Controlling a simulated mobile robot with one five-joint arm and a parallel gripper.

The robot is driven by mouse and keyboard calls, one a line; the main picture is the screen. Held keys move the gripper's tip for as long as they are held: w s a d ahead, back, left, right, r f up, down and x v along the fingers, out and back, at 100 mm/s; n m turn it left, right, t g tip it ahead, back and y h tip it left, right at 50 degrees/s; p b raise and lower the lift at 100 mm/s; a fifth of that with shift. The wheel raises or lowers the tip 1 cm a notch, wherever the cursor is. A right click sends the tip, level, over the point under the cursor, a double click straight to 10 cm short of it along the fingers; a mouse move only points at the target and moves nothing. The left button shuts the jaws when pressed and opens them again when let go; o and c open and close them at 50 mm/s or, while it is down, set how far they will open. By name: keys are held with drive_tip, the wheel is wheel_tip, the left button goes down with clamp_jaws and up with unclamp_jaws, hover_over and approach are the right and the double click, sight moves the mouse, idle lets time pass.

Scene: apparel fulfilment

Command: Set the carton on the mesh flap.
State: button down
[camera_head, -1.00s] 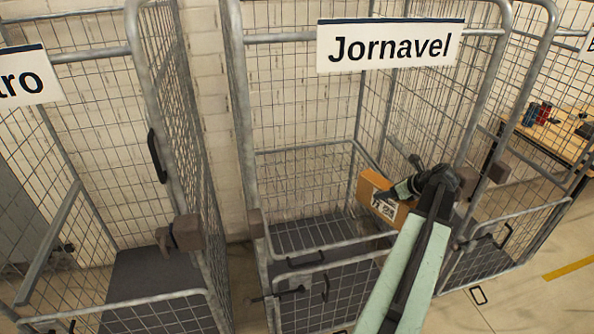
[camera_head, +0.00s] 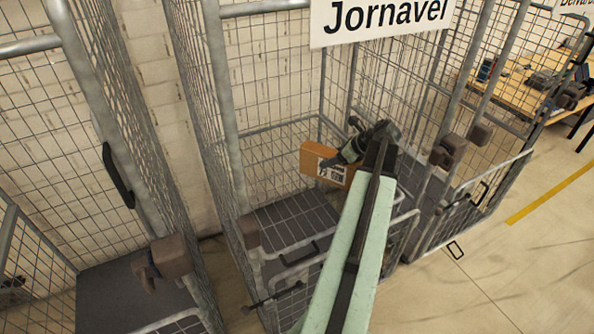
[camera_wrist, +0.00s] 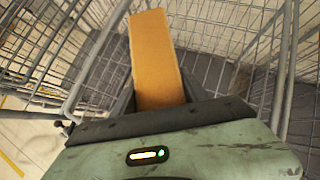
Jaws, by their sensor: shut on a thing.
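The orange-brown carton (camera_head: 312,158) with a white printed label is held in my gripper (camera_head: 342,163), inside the upper space of the Jornavel cage. In the wrist view the carton (camera_wrist: 155,60) stands lengthwise between the fingers of my gripper (camera_wrist: 157,100), which are shut on it. The mesh flap (camera_head: 292,217) looks like the dark grey gridded panel lying level across the cage, with a black handle at its front edge. The carton is above and behind the flap's bare surface, apart from it as far as I can see. My arm hides the flap's right end.
The Jornavel sign (camera_head: 385,18) hangs on the cage's upper front. Another cage with a black handle (camera_head: 117,175) stands close on the left, and a third on the right. A wooden table (camera_head: 515,85) is at the back right. Open floor lies at the lower right.

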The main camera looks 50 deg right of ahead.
drive_tip(key=s+a+f+n+y+b, duration=0.2)
drive_tip(key=a+f+n, duration=0.1)
drive_tip(key=a, duration=0.2)
drive_tip(key=w+a+f+b, duration=0.1)
drive_tip(key=w+a, duration=0.4)
drive_tip(key=w, duration=0.9)
drive_tip(key=shift+a, duration=0.2)
drive_tip(key=f+b, duration=0.1)
drive_tip(key=w+f+b, duration=0.1)
drive_tip(key=f+b, duration=0.1)
drive_tip(key=shift+w+a+f, duration=0.15)
drive_tip(key=shift+a+f, duration=0.1)
drive_tip(key=shift+f, duration=0.1)
drive_tip(key=shift+f+b, duration=0.25)
drive_tip(key=shift+b, duration=0.25)
drive_tip(key=shift+r, duration=0.25)
drive_tip(key=shift+f, duration=0.2)
drive_tip(key=c, duration=0.6)
unclamp_jaws()
drive_tip(key=shift+r, duration=0.15)
